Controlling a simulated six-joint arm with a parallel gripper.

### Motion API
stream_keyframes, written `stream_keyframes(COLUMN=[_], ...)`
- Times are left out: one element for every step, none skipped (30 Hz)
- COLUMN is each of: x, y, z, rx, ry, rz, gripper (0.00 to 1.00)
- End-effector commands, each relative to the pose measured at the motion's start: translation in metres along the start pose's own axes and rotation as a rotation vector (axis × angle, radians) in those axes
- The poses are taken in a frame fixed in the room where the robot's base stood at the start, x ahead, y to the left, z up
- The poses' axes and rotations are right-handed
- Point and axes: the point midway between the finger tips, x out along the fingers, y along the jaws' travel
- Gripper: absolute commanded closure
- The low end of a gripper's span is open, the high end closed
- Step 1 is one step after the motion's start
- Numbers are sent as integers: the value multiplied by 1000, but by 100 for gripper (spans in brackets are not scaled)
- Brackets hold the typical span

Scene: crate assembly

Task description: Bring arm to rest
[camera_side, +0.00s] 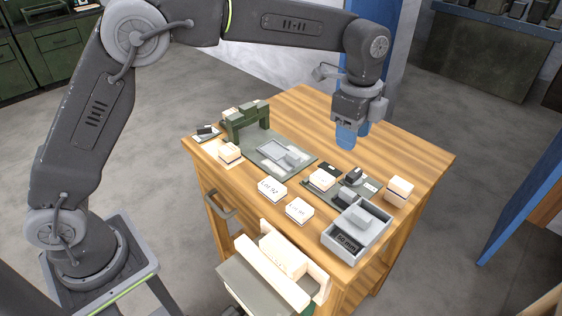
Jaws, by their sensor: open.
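My gripper (351,135) hangs from the dark grey arm above the far right part of the wooden table (417,153). It points down and its blue fingers are open. I see nothing held between them. The fingers appear to be above the table top, apart from the objects on it. A grey crate (328,237) with a dark label stands at the table's front right. A grey block lies inside it.
A green arch-shaped fixture (246,121) stands at the back left, near a grey plate (312,158). Several pale blocks, such as one at the right (399,189), lie about. An open drawer (243,285) juts out in front. The table's far right is clear.

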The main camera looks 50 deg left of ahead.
Motion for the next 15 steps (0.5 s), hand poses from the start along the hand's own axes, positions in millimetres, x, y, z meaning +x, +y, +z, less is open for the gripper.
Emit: stream_keyframes(x=[-15, -23, -34, -42, -49, -58, -64, -70, -76, -81, -84, -88, -91, -93, -94], y=[7, 11, 19, 26, 33, 43, 51, 59, 70, 79, 88, 100, 110, 119, 132], z=[11, 18, 28, 36, 45, 55, 63, 71, 80, 88, 95, 104, 111, 117, 125], rx=[-56, -97, -156, -204, -254, -319, -368, -417, -481, -530, -578, -642, -691, -738, -802], ry=[8, 14, 23, 30, 38, 48, 57, 65, 78, 88, 98, 113, 124, 136, 153], rz=[-20, -33, -50, -64, -77, -95, -108, -120, -138, -150, -163, -178, -191, -203, -219], gripper=[55, 55, 55, 55, 55, 55, 55, 55, 55, 55, 55, 55, 55, 55, 55])
